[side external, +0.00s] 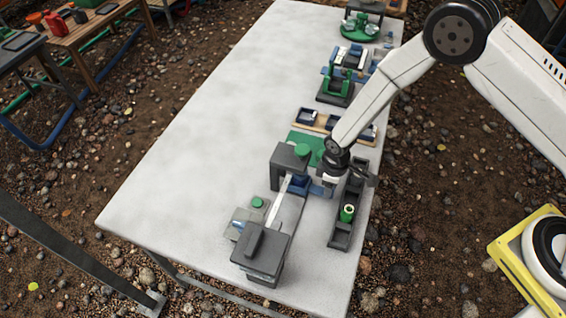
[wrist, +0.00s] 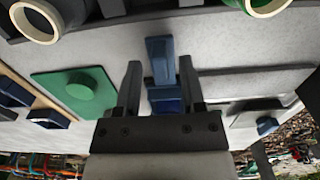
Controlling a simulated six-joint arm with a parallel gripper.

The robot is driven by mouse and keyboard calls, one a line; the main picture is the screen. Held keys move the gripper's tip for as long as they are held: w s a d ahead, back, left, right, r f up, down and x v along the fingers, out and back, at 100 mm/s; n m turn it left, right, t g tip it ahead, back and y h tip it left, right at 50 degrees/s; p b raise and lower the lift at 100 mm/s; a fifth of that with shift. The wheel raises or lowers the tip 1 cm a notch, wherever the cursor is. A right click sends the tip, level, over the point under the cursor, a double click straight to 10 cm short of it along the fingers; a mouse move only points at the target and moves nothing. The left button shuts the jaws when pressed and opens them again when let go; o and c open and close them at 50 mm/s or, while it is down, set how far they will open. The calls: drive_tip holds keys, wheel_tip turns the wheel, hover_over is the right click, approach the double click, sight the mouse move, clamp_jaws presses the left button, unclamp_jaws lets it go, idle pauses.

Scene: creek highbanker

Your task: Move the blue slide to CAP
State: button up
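The blue slide (side external: 300,184) sits on a pale rail (side external: 286,212) that runs between two dark grey blocks, close to the far block (side external: 290,158) in the side view. My gripper (side external: 326,187) is low beside the slide, on its right. In the wrist view, the slide's blue handle (wrist: 160,62) stands between the two fingers of my gripper (wrist: 160,75), with a visible gap on each side. The gripper is open. No CAP marking can be read in either view.
The near grey block (side external: 262,252) stands at the rail's other end. A dark tray (side external: 343,232) with a green ring (side external: 347,213) lies right of the rail. A green plate (side external: 303,142) with a knob is just behind. The table's left half is clear.

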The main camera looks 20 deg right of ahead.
drive_tip(key=shift+r, duration=0.1)
idle(0.4)
drive_tip(key=shift+s+r, duration=0.1)
drive_tip(key=shift+r, duration=3.25)
